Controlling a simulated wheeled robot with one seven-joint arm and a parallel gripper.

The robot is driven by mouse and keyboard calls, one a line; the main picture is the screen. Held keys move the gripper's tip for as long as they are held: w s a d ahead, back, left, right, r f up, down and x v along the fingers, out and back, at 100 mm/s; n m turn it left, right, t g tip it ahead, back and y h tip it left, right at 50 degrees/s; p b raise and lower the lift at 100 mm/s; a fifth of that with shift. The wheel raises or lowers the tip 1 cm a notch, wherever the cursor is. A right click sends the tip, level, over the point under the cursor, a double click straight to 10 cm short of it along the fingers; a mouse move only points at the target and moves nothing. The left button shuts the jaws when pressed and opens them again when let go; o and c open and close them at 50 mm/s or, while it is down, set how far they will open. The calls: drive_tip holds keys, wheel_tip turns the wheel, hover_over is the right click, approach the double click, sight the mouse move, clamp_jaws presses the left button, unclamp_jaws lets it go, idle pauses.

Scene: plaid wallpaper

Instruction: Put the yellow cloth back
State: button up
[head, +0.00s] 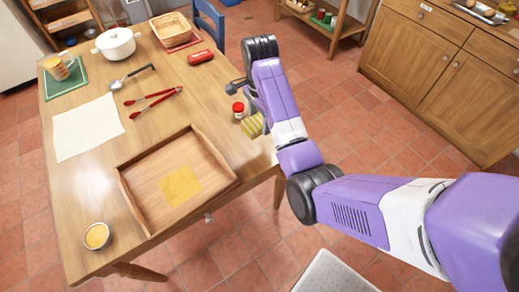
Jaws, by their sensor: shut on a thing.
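My gripper (251,111) is over the right edge of the wooden table, shut on a yellow striped cloth (252,127). The cloth hangs below the gripper, and the arm hides part of it. I cannot tell whether its lower edge touches the table. A wooden tray (137,208) lies at the table's near right, to the left of and nearer than the gripper. A flat yellow square (180,186) lies on the tray floor; I cannot tell whether it is cloth or a marking.
A red-lidded jar (239,109) stands close left of the cloth. Red tongs (153,101), a ladle (117,84), a cream sheet (87,128) and a red object (200,57) lie farther left. A bowl (97,236) stands left of the tray. A chair seat (335,276) is at the bottom.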

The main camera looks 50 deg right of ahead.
sight(260, 150)
wheel_tip(260, 150, down, 14)
drive_tip(key=shift+r, duration=0.15)
idle(0.3)
drive_tip(key=o, duration=1.3)
wheel_tip(260, 150, up, 12)
drive_tip(key=shift+r+b, duration=0.1)
drive_tip(key=shift+b, duration=0.25)
